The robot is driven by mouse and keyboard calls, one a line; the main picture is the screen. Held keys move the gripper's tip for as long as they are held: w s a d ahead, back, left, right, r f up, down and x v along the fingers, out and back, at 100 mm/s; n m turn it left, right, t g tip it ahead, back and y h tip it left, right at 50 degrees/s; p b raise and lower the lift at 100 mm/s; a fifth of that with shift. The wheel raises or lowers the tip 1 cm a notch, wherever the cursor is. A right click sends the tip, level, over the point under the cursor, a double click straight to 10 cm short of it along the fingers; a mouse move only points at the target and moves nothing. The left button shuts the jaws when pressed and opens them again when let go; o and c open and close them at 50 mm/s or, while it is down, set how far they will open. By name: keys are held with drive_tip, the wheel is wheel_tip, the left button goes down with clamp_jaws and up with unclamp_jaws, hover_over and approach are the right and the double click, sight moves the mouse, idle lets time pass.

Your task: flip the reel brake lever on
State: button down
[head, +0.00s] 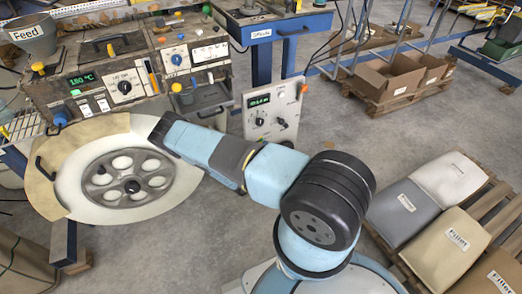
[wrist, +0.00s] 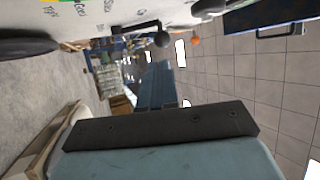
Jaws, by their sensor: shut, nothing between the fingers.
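My gripper (head: 163,128) is at the left end of my outstretched arm in the head view, beside the right edge of the round reel guard; it is shut and empty. Its dark body (wrist: 165,130) spans the lower part of the wrist view. The dark spoked reel (head: 128,176) lies in a pale round housing (head: 85,205), left of my gripper.
A control console (head: 110,75) with knobs, switches and a green display stands behind the reel. A small panel with a dial (head: 270,118) and an orange knob (head: 303,89) stands right of it. Filler sacks (head: 450,250) lie on a pallet at right. Floor is clear between.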

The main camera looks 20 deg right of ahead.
approach(283, 123)
drive_tip(key=w+d+r, duration=0.1)
drive_tip(key=w+d, duration=0.3)
drive_tip(key=shift+w+r, duration=0.15)
drive_tip(key=shift+r, duration=0.15)
